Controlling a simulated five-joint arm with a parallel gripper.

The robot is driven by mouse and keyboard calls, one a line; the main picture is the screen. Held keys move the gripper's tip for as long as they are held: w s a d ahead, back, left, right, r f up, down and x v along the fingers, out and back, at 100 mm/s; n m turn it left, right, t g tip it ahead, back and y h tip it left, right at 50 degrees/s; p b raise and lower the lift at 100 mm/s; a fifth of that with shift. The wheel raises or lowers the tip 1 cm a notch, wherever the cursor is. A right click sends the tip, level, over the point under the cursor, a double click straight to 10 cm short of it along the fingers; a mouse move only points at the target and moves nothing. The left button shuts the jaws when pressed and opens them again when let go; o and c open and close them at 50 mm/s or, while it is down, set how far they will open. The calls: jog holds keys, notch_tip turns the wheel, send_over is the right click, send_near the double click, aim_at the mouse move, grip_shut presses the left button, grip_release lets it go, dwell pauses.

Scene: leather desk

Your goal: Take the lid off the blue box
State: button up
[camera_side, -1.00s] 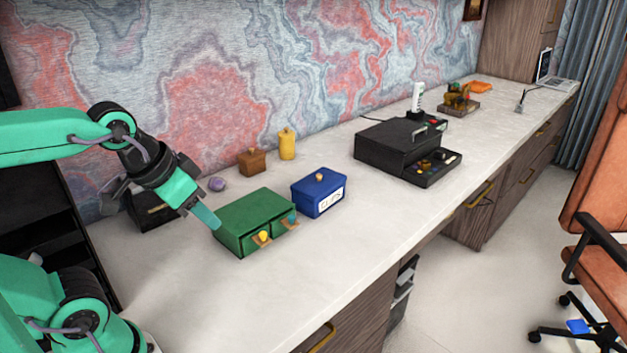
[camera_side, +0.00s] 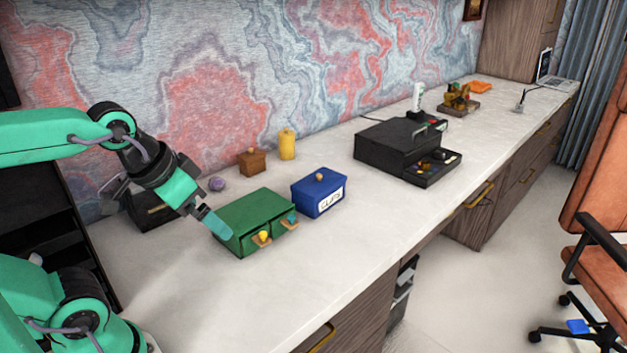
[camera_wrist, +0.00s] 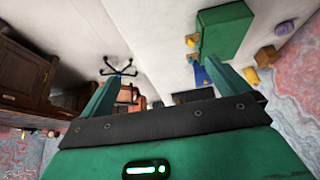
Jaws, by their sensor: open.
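The blue box (camera_side: 321,201) stands on the desk just right of the green drawer chest, with a white label on its front. My gripper (camera_side: 210,216) is open and empty, left of the green chest and apart from the blue box. In the wrist view, my gripper's (camera_wrist: 163,88) two fingers stand wide apart. There a small part of the blue box (camera_wrist: 201,76) shows beside the right finger, which partly hides it.
The green drawer chest (camera_side: 250,217) stands between my gripper and the blue box. Behind are a brown box (camera_side: 252,162), a yellow canister (camera_side: 287,145) and a purple object (camera_side: 217,184). A black drawer unit (camera_side: 392,148) is farther right. The desk front is clear.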

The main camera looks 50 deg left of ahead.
jog(key=w+a+r+n+g, duration=0.15)
jog(key=w+r+n, duration=0.35)
jog(key=w, duration=0.5)
jog(key=n+g, duration=0.3)
jog(key=n, duration=1.4)
send_over(312, 189)
jog(key=shift+t, duration=0.25)
jog(key=shift+f, duration=8.45)
